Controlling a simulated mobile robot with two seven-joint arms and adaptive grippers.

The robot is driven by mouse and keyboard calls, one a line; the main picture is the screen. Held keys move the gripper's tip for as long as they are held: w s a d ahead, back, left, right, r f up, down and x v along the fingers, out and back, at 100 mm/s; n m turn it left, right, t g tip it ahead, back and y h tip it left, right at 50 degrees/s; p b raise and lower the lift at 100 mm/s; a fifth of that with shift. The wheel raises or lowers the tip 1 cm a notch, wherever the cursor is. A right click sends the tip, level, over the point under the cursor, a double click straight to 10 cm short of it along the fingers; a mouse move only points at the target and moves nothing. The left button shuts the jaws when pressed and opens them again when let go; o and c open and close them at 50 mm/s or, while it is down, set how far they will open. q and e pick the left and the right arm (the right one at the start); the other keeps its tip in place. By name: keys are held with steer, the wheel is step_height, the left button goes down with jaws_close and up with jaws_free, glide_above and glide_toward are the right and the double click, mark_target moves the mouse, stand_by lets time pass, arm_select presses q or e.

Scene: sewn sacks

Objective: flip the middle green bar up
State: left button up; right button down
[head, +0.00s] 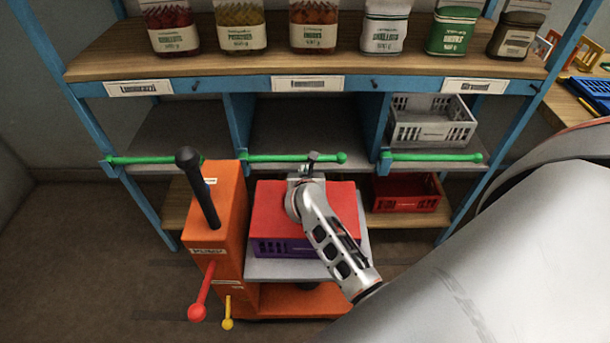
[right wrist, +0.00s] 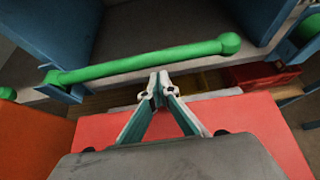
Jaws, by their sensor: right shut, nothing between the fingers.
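The middle green bar (head: 275,158) lies level across the front edge of the middle bay, with a round knob at its right end. It also shows in the right wrist view (right wrist: 140,62), running across above the fingertips. My right gripper (head: 313,158) is at the right half of the bar in the head view. In the right wrist view its fingertips (right wrist: 160,78) meet just short of the bar, with nothing between them. I cannot tell whether they touch the bar. My left gripper is not in view.
Green bars cross the left bay (head: 150,160) and right bay (head: 430,157). A grey crate (head: 432,132) stands in the right bay. An orange lift (head: 222,225) carries a purple crate with a red top (head: 270,205) below my gripper. Jars (head: 315,22) line the top shelf.

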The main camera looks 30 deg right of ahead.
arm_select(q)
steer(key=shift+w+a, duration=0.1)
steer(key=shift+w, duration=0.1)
arm_select(e)
steer(key=x, duration=0.3)
steer(key=shift+w+d, duration=0.1)
